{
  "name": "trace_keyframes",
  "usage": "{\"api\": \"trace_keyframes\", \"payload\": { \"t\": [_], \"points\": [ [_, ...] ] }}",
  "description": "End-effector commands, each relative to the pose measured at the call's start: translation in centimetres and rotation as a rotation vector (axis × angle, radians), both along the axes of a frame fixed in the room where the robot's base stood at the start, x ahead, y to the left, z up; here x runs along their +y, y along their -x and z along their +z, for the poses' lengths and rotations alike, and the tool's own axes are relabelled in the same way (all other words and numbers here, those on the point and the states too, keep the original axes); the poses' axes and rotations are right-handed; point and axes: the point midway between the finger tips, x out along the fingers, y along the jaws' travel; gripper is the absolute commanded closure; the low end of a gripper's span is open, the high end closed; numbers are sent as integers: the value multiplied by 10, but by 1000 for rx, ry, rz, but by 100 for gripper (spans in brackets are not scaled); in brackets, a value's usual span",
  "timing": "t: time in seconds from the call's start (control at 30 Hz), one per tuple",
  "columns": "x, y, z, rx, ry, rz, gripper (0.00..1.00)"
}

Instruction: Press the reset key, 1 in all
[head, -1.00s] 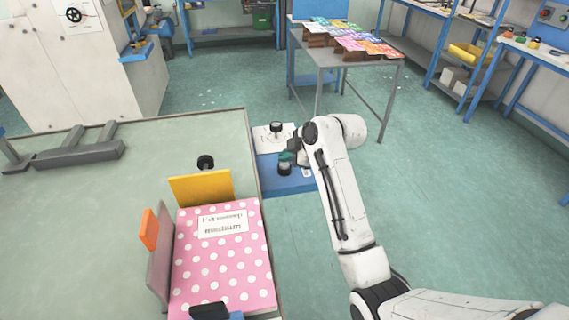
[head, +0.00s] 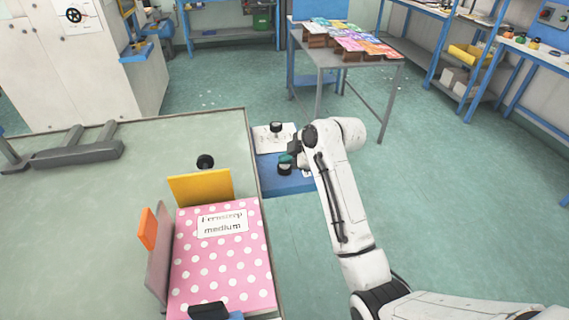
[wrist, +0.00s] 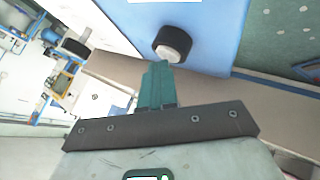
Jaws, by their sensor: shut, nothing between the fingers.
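A black round key with a pale face (wrist: 172,43) stands on a blue panel (wrist: 215,20) in the wrist view; I cannot read a reset label on it. In the head view this black key (head: 284,169) sits on the blue panel beside the bench edge. My gripper (wrist: 158,70) has teal fingers, closed together and empty. Its tips lie just below the key in the wrist view; I cannot tell whether they touch it. In the head view my gripper (head: 286,158) is partly hidden by my arm. Another black knob (head: 276,127) stands on a white plate behind.
A green-topped bench (head: 110,200) fills the left, with a pink polka-dot block labelled medium (head: 220,265), a yellow board (head: 200,188) and an orange piece (head: 149,229). A grey table (head: 350,55) with colourful cards stands behind. Floor to the right is clear.

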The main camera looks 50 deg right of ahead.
Motion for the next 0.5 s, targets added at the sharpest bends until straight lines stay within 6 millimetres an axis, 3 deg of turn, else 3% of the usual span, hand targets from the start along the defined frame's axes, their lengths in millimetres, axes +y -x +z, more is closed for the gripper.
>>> {"api": "trace_keyframes", "payload": {
  "t": [0.27,0.5],
  "points": [
    [0,0,0,2,-1,0,100],
    [0,0,13,2,-1,0,100]
  ]
}}
